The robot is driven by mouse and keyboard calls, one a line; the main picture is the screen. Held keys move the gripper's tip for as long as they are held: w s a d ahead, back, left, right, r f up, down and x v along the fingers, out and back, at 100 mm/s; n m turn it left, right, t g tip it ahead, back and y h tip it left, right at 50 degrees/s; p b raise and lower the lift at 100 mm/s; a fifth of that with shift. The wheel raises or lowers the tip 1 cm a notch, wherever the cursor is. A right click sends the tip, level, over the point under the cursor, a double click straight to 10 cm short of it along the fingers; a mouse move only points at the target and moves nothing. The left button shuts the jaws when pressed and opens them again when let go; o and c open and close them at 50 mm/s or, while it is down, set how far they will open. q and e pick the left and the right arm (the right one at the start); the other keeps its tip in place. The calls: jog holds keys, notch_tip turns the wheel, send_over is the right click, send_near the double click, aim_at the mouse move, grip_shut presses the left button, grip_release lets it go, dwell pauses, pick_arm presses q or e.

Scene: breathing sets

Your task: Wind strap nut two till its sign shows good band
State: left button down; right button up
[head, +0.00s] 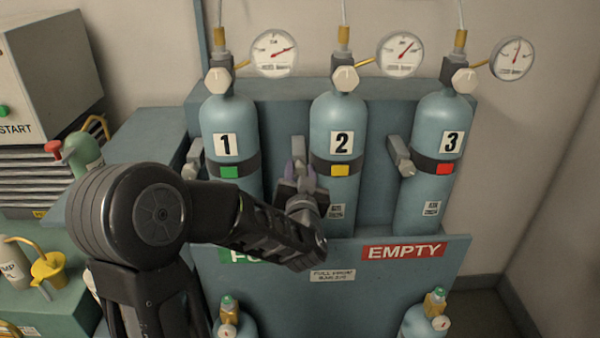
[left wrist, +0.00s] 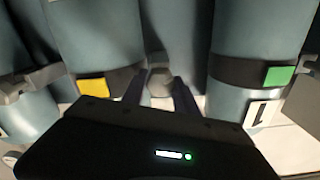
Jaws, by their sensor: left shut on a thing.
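Cylinder two (head: 337,120) stands in the middle of the rack, marked 2. Its dark strap carries a yellow sign (head: 341,170), which also shows in the left wrist view (left wrist: 93,88). The strap nut of cylinder two (head: 298,150) is a grey block at the strap's left side. In the left wrist view the nut (left wrist: 159,88) sits between the two fingers. My left gripper (head: 300,180) reaches in from the left and is shut on this nut. My left arm hides part of the rack front and the lower part of cylinder one. My right gripper is not in view.
Cylinder one (head: 229,115) has a green sign (head: 229,172) and cylinder three (head: 441,120) a red sign (head: 445,169). Each has its own strap nut at the left. Gauges hang above. A red EMPTY label (head: 404,251) is on the rack front. Smaller cylinders stand below.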

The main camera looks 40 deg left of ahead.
pick_arm(q)
jog(key=n+b, duration=0.4)
jog(key=b, duration=0.1)
jog(key=shift+f+n, duration=0.2)
jog(key=shift+n, duration=0.1)
jog(key=shift+s+r+n+b, duration=0.1)
jog(key=shift+r+n+b, duration=0.05)
jog(key=shift+n+b, duration=1.3)
jog(key=c, duration=1.2)
grip_release()
jog(key=shift+c, duration=0.2)
jog(key=v, duration=0.7)
jog(key=shift+s+d, duration=0.2)
jog(key=shift+s, duration=0.1)
